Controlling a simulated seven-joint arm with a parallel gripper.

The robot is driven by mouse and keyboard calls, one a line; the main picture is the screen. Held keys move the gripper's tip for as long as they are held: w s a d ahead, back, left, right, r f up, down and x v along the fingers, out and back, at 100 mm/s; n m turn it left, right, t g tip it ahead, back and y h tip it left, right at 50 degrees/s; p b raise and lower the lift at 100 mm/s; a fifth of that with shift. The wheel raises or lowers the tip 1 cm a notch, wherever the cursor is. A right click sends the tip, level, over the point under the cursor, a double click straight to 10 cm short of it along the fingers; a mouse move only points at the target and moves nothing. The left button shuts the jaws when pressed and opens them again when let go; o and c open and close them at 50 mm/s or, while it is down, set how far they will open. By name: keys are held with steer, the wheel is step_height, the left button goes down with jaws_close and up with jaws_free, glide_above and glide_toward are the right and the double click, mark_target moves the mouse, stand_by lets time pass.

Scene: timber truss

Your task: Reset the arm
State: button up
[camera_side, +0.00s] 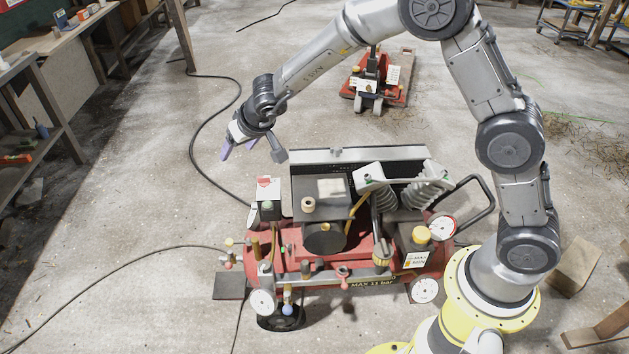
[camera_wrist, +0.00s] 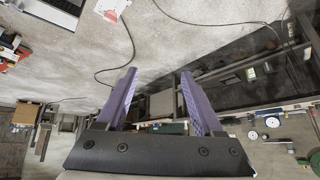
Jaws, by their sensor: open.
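My gripper (camera_side: 238,148) is at the left end of my arm in the side view, held in the air left of and above the red compressor (camera_side: 330,240). Its purple fingers also show in the wrist view (camera_wrist: 158,92), spread apart with nothing between them. The gripper is open and empty. The wrist view looks past the fingers at bare concrete floor and a shelf. No timber is in the gripper.
The compressor stands on the floor close to my base. A red pallet jack (camera_side: 378,82) is behind it. A workbench (camera_side: 60,50) and a shelf (camera_side: 35,120) line the left side. A black cable (camera_side: 205,130) curves over the otherwise open floor left of my gripper.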

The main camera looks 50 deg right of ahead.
steer(key=s+d+r+n+t+y, duration=0.15)
steer(key=s+r, duration=0.25)
steer(key=r, duration=0.5)
steer(key=s+d+r+n+t+y, duration=0.1)
steer(key=s+r+t, duration=0.15)
steer(key=r, duration=0.65)
steer(key=s+d+r+n+t+y, duration=0.15)
steer(key=s+r, duration=0.25)
steer(key=r, duration=0.4)
steer(key=s+a+r+n+y, duration=0.1)
steer(key=s+n, duration=0.1)
steer(key=s, duration=1)
steer(key=s+d+f+m+g+h, duration=0.2)
steer(key=s+d+f+g, duration=0.1)
steer(key=s+f, duration=0.4)
steer(key=s+d+f+m+g+h, duration=0.2)
steer(key=s+d+f+g, duration=0.2)
steer(key=s+f, duration=0.3)
steer(key=s, duration=0.3)
steer(key=shift+d+f, duration=0.25)
steer(key=shift+d, duration=0.1)
